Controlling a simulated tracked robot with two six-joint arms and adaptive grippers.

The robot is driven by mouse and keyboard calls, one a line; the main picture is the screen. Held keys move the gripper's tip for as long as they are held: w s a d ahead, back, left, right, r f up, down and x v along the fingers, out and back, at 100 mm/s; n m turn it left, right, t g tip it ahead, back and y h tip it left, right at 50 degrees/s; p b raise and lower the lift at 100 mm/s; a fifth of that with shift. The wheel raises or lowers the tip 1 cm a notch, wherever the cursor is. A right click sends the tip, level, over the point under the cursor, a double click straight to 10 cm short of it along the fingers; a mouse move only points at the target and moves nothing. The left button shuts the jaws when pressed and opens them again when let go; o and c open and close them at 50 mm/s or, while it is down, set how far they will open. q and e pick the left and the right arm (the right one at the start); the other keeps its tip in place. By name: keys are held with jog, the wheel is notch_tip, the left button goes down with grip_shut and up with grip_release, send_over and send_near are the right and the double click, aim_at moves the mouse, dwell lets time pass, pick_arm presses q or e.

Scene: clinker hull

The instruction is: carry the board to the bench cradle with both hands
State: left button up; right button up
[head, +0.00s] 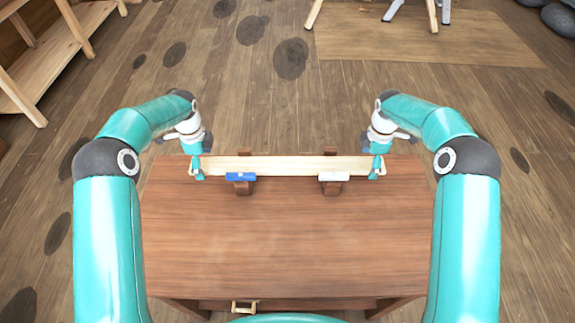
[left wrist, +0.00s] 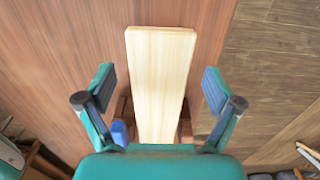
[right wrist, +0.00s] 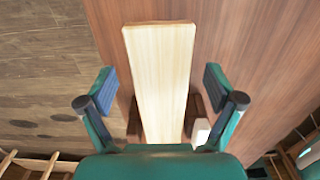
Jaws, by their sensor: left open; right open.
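The board (head: 285,166) is a long pale plank lying across the two brown supports of the bench cradle (head: 241,188), near the far edge of the bench. One support carries a blue block (head: 240,177), the other a white block (head: 334,177). My left gripper (head: 197,168) is open at the board's left end; in the left wrist view its fingers stand apart on both sides of the board (left wrist: 160,80). My right gripper (head: 377,167) is open at the right end; in the right wrist view its fingers also flank the board (right wrist: 160,80) with gaps.
The brown wooden bench top (head: 285,240) is bare in front of the board. A small wooden handle (head: 244,307) shows at its near edge. A wooden shelf (head: 50,65) stands at the far left. Trestle-like legs (head: 432,15) stand on the floor beyond.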

pick_arm(q)
jog(key=c, duration=1.5)
pick_arm(e)
jog(key=c, duration=1.5)
pick_arm(q)
jog(key=shift+o, duration=0.2)
pick_arm(e)
jog(key=shift+o, duration=0.2)
pick_arm(q)
jog(key=shift+r, duration=0.1)
pick_arm(e)
jog(key=shift+r, duration=0.1)
